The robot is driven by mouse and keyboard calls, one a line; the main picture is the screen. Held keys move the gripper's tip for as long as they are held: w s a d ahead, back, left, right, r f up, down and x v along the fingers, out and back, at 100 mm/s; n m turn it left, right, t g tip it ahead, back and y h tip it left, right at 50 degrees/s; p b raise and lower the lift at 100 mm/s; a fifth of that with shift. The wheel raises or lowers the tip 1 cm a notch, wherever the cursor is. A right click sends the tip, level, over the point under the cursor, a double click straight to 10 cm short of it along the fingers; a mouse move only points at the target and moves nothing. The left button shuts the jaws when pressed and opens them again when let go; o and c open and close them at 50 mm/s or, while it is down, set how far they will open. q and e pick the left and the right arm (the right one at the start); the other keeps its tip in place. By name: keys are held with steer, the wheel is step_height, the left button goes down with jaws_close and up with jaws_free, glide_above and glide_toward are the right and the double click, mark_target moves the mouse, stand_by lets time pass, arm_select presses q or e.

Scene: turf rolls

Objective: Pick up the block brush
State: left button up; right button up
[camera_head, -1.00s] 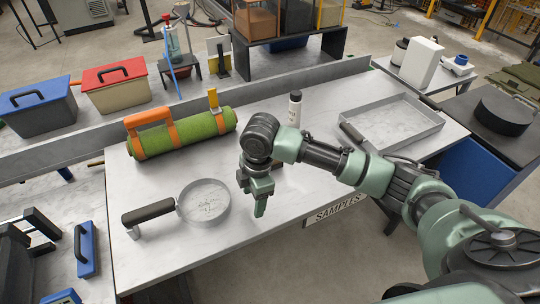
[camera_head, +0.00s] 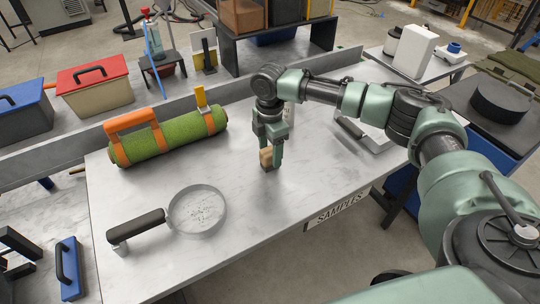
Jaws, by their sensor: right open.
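My left gripper is not in view.
On the bench (camera_head: 285,205), a green turf roll (camera_head: 170,140) with orange straps lies behind left.

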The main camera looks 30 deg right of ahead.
mark_target(270, 150)
steer(key=shift+f, duration=0.8)
jaws_close()
arm_select(q)
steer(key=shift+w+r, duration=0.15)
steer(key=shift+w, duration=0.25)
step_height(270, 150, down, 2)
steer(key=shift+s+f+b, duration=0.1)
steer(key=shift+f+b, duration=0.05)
steer(key=shift+b, duration=0.95)
arm_select(e)
step_height(270, 150, up, 20)
